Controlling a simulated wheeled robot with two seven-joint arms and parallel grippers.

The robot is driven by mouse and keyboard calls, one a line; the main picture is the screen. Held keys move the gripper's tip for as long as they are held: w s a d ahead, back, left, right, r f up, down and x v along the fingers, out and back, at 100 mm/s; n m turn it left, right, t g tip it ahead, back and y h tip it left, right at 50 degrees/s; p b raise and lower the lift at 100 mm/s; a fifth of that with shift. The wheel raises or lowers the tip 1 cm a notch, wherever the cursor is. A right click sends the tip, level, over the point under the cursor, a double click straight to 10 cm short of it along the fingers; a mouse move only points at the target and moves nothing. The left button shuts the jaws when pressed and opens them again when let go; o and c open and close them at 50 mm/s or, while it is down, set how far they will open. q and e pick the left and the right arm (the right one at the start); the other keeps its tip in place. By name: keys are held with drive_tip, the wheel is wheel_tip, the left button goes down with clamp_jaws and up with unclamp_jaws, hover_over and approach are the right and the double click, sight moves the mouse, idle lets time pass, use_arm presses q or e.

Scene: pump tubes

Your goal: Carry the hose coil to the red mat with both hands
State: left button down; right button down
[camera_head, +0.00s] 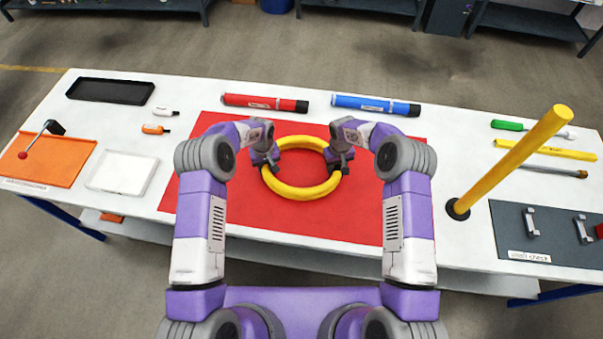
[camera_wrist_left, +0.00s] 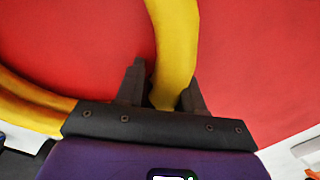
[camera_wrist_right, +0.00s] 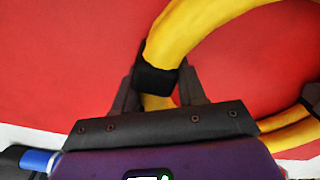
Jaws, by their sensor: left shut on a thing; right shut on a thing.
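The yellow hose coil (camera_head: 301,196) is a ring with dark bands, over the middle of the red mat (camera_head: 220,205) in the head view. My left gripper (camera_head: 268,162) is shut on the coil's left side, and the yellow tube (camera_wrist_left: 176,50) passes between its fingers in the left wrist view. My right gripper (camera_head: 337,165) is shut on the coil's right side, close to a black band (camera_wrist_right: 156,80) in the right wrist view. I cannot tell whether the coil touches the mat or is just above it.
A red tube (camera_head: 265,103) and a blue tube (camera_head: 375,105) lie behind the mat. A yellow post (camera_head: 510,160) stands at the right, beside a dark grey panel (camera_head: 530,228). A white tray (camera_head: 122,173) and an orange board (camera_head: 48,160) are at the left.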

use_arm(q)
drive_tip(key=c, duration=1.1)
unclamp_jaws()
drive_tip(key=shift+w+a, duration=0.15)
drive_tip(key=shift+a, duration=0.25)
use_arm(e)
drive_tip(key=c, duration=1)
unclamp_jaws()
drive_tip(key=shift+s+d+f, duration=0.1)
drive_tip(key=shift+d+f, duration=0.15)
drive_tip(key=shift+d, duration=0.1)
use_arm(q)
drive_tip(key=o, duration=0.4)
drive_tip(key=shift+d, duration=0.15)
use_arm(e)
drive_tip(key=o, duration=0.4)
drive_tip(key=shift+a, duration=0.1)
drive_tip(key=shift+c, duration=0.2)
use_arm(q)
drive_tip(key=shift+d, duration=0.1)
use_arm(e)
drive_tip(key=shift+a+r, duration=0.1)
